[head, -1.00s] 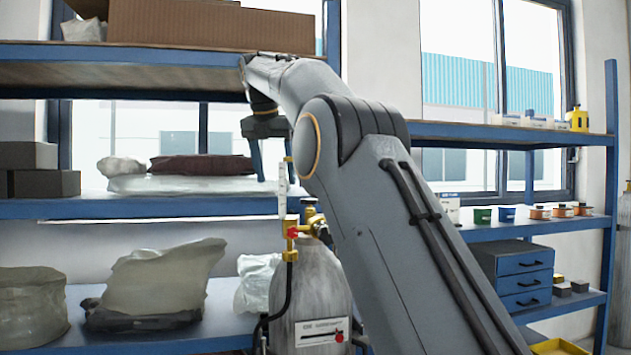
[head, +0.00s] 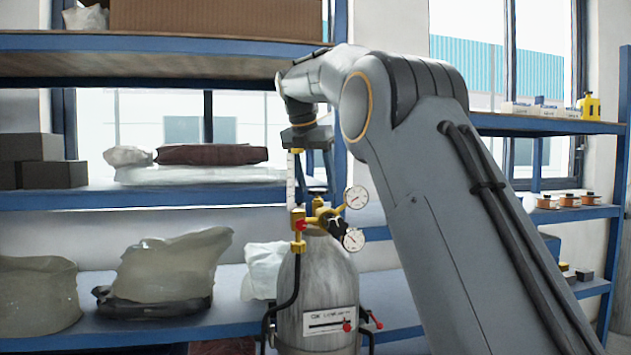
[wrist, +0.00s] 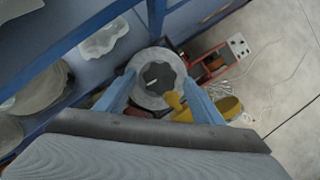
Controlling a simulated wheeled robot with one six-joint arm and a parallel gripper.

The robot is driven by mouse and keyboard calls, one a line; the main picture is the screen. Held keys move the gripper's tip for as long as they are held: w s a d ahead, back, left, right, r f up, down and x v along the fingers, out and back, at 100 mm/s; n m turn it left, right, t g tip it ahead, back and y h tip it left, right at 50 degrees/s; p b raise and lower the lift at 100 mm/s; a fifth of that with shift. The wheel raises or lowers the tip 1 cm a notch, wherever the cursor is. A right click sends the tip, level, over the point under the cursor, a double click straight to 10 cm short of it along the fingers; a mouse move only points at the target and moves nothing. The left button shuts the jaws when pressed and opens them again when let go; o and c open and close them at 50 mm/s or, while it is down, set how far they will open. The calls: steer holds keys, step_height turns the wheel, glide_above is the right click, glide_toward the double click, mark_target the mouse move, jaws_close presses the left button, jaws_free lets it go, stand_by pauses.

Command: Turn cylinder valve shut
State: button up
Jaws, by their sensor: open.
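The grey gas cylinder (head: 315,285) stands upright in front of the shelf, with a brass regulator (head: 320,217) and two round gauges at its top. In the wrist view, its dark lobed valve handwheel (wrist: 160,76) shows from above, inside the paler ring of the cylinder top (wrist: 150,98). My gripper (wrist: 159,82) is open, its two blue fingers on either side of the handwheel in that picture. In the head view, my gripper (head: 314,172) points down above the regulator, partly behind the clear flow tube. I see no contact with the handwheel.
Blue shelving (head: 150,198) with boxes and wrapped bags stands behind the cylinder. The flow tube (head: 291,178) and gauges (head: 356,197) rise close to my gripper. A black hose (head: 292,285) hangs on the cylinder's left. In the wrist view, open floor (wrist: 275,60) lies at right.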

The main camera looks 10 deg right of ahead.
steer(key=c, duration=1)
steer(key=shift+c, duration=0.2)
steer(key=shift+f+m, duration=0.1)
steer(key=shift+m, duration=0.2)
steer(key=shift+w+a+m+g+h, duration=0.15)
steer(key=shift+m+g+h, duration=0.2)
steer(key=shift+m, duration=0.55)
steer(key=shift+w+m+g+h, duration=0.1)
steer(key=shift+m+g+h, duration=0.3)
steer(key=shift+m, duration=1.2)
steer(key=shift+g, duration=0.25)
